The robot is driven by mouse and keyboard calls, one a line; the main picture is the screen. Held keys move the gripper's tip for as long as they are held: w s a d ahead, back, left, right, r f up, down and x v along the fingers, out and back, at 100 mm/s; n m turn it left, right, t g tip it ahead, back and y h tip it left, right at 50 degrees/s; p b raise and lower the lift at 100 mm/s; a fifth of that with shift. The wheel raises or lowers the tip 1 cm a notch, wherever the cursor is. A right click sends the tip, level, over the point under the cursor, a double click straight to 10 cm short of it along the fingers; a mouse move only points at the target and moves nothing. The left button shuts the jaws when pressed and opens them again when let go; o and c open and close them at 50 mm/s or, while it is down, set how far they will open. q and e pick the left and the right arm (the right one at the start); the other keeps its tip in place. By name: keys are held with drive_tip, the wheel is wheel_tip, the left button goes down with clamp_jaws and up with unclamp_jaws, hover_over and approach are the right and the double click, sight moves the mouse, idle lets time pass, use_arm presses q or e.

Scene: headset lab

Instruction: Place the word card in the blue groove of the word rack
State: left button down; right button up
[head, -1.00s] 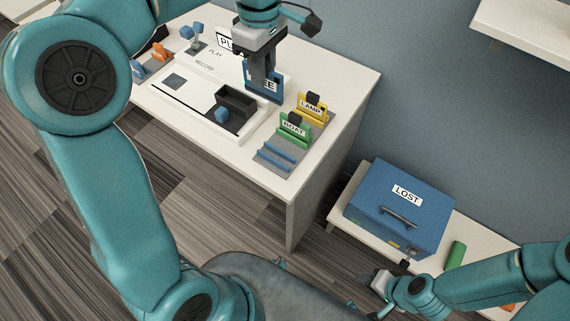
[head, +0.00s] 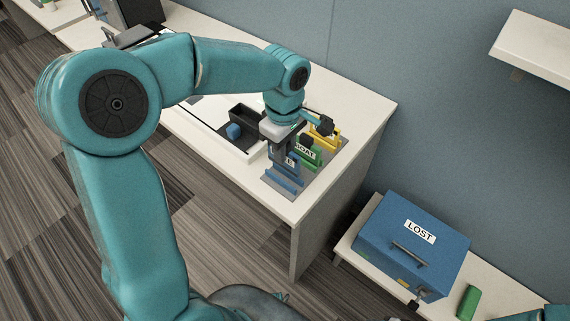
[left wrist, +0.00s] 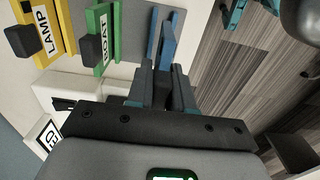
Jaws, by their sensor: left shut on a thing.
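A green BOAT card (head: 308,152) and a yellow LAMP card (head: 328,131) stand in the rack behind. A dark box (head: 246,117) with a blue cube (head: 234,131) is to the left. A blue LOST box (head: 413,245) sits on a lower bench.

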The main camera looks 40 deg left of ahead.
sight(284, 168)
use_arm(q)
wheel_tip(284, 168, down, 5)
drive_tip(key=shift+r, duration=0.2)
drive_tip(key=shift+f, duration=0.4)
drive_tip(key=shift+f+b, duration=0.1)
drive_tip(key=shift+b, duration=0.2)
drive_tip(key=c, duration=1)
unclamp_jaws()
